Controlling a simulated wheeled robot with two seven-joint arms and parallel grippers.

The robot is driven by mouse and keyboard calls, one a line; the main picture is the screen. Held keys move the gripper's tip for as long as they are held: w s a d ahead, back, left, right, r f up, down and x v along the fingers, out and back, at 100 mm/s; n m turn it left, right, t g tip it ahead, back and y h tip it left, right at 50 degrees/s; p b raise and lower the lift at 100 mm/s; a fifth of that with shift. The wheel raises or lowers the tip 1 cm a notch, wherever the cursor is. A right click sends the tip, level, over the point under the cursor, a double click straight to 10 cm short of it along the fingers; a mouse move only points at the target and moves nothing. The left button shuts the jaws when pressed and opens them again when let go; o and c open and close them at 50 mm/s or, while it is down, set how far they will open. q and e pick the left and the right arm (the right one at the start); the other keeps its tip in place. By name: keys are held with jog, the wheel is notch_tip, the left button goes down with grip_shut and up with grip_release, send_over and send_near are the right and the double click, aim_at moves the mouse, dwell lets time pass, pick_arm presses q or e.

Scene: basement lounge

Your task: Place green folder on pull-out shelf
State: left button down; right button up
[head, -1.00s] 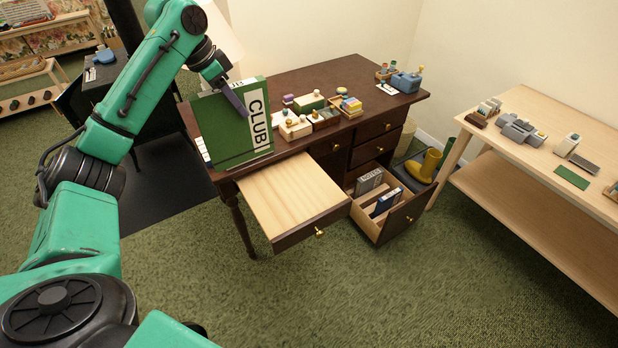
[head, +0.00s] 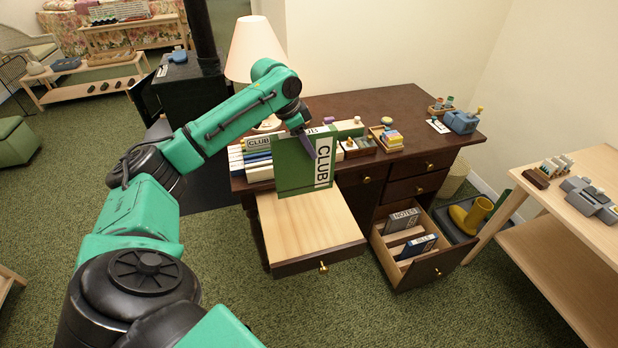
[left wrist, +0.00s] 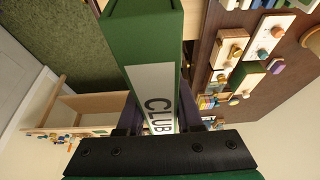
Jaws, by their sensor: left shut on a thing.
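The green folder (head: 296,172) has a white label reading "CLUB" on its spine. It also fills the middle of the left wrist view (left wrist: 148,40). My left gripper (head: 311,143) is shut on the folder near its upper part and holds it upright. In the head view the folder overlaps the back of the pull-out shelf (head: 310,230), a pale wooden board with a dark front and brass knob, drawn out of the desk. I cannot tell whether the folder's lower edge touches the board. My right gripper is not in view.
The dark desk (head: 370,105) carries a row of books (head: 257,160) and small boxes (head: 386,138) behind the folder. An open lower drawer (head: 440,262) holds notebooks. Yellow boots (head: 471,216) stand beside it. A pale bench (head: 590,220) is at right. The shelf's front part is bare.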

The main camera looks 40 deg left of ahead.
aim_at(291, 148)
pick_arm(q)
notch_tip(291, 148, down, 11)
jog(key=shift+r+p, duration=0.1)
jog(key=shift+p, duration=0.2)
jog(key=c, duration=0.6)
grip_release()
jog(key=shift+o, duration=0.2)
jog(key=v, duration=1.2)
jog(key=shift+b, duration=0.4)
